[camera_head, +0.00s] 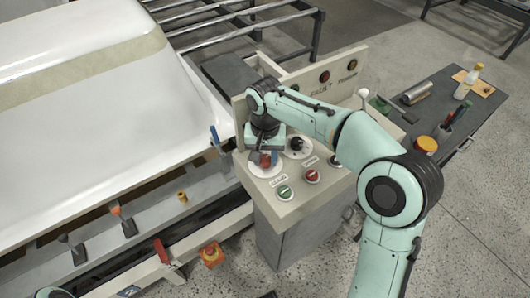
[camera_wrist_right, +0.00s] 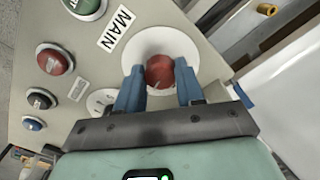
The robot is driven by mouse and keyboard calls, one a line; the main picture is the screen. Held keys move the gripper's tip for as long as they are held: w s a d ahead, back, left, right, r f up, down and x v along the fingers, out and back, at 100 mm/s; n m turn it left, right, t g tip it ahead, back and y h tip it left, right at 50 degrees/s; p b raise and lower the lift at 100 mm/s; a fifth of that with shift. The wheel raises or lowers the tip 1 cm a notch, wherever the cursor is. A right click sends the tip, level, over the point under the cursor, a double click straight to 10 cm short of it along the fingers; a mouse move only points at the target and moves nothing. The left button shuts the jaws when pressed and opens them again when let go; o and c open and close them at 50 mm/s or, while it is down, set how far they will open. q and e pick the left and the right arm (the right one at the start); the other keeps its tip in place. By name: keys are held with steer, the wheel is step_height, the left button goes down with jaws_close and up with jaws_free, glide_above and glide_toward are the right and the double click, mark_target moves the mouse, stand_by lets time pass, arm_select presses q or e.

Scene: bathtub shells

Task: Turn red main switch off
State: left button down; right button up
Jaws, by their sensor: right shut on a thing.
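The red main switch (camera_wrist_right: 159,71) is a round red knob on a white disc, beside a MAIN label (camera_wrist_right: 117,30) on the beige control panel (camera_wrist_right: 100,75). In the head view the red knob (camera_head: 265,160) shows only in part beneath my right gripper (camera_head: 269,158). The two blue fingers of my right gripper (camera_wrist_right: 160,82) are closed on either side of the knob and hold it. The knob's pointer direction cannot be made out. My left gripper is not in view.
A green button (camera_head: 285,191), a red button (camera_head: 312,176) and a black rotary knob (camera_head: 297,147) sit close by on the panel. A white tub shell (camera_head: 100,80) stands at left. A dark side table (camera_head: 445,105) with bottles and tools is at right.

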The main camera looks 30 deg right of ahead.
steer(key=n+p, duration=0.1)
steer(key=n, duration=0.2)
steer(key=shift+d+r+n+p, duration=0.1)
steer(key=shift+r+n+p, duration=0.05)
steer(key=shift+n+p, duration=0.25)
steer(key=n+p, duration=0.1)
steer(key=n, duration=0.2)
steer(key=shift+n+p, duration=0.3)
steer(key=n+p, duration=0.1)
steer(key=n, duration=0.3)
steer(key=shift+d+p, duration=0.1)
steer(key=shift+p, duration=0.2)
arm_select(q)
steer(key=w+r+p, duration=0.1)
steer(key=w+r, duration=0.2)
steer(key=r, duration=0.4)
arm_select(e)
steer(key=shift+n, duration=1.9)
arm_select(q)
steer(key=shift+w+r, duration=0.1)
arm_select(e)
steer(key=o, duration=1)
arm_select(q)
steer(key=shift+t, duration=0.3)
arm_select(e)
steer(key=shift+o, duration=0.2)
